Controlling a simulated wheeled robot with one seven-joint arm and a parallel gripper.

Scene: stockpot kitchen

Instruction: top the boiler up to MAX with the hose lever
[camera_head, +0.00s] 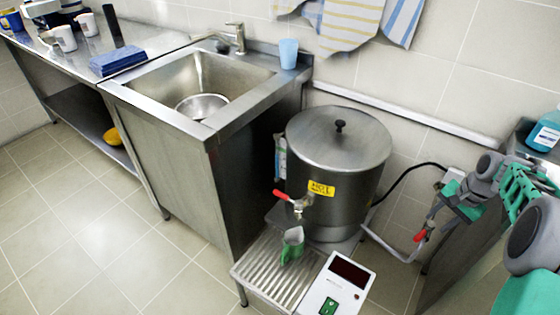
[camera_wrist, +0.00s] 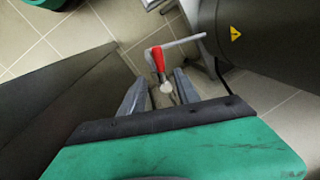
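The steel boiler (camera_head: 338,175) stands lidded right of the sink cabinet, with a yellow label on its front. A narrow gauge strip (camera_head: 281,158) shows on its left side; its level is too small to read. The red hose lever (camera_head: 419,236) is on a pale pipe low at the boiler's right. My gripper (camera_head: 434,216) is just above it. In the wrist view, my gripper (camera_wrist: 160,90) is open, its fingers apart on either side of the valve end, with the red lever (camera_wrist: 158,60) slightly beyond the tips. I cannot tell whether they touch it.
A dark cabinet (camera_head: 460,245) is close by my arm.

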